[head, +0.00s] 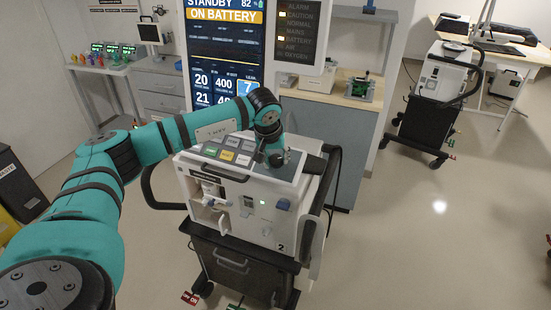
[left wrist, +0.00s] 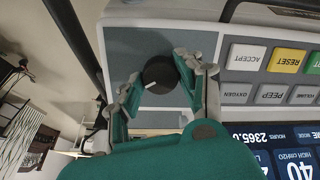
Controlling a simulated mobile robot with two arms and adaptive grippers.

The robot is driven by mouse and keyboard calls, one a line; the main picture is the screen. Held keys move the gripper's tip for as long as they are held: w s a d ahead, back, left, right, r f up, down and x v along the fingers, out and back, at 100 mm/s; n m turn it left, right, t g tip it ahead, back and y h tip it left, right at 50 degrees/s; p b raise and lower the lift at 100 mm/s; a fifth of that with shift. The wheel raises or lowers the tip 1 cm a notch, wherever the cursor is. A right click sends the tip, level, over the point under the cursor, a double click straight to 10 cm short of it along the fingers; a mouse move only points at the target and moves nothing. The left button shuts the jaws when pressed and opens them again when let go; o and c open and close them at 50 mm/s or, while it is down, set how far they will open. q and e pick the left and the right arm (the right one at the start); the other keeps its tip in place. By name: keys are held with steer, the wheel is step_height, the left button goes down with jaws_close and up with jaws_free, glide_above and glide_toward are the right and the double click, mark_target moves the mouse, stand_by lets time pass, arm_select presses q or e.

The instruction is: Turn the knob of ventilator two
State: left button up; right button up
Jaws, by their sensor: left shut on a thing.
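Ventilator two (head: 262,228), a white unit marked "2", stands on a dark wheeled cart in the middle of the head view. The black round knob (left wrist: 159,77) with a white pointer line sits on its grey top panel in the left wrist view. My left gripper (left wrist: 157,76) is shut on the knob, with one finger on each side. The pointer line points to the left and slightly down in that view. In the head view my left gripper (head: 275,157) is at the right part of the control panel and hides the knob. My right gripper is not in view.
Labelled buttons (head: 228,156) lie beside the knob on the panel. A large screen (head: 222,60) reading "STANDBY ON BATTERY" stands behind. A cabinet (head: 330,140) is close behind the ventilator. Another ventilator (head: 440,80) stands back right.

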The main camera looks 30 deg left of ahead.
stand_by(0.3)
arm_select(q)
steer(key=o, duration=1.1)
steer(key=shift+o, duration=0.2)
steer(key=shift+r, duration=0.1)
steer(key=v, duration=1.2)
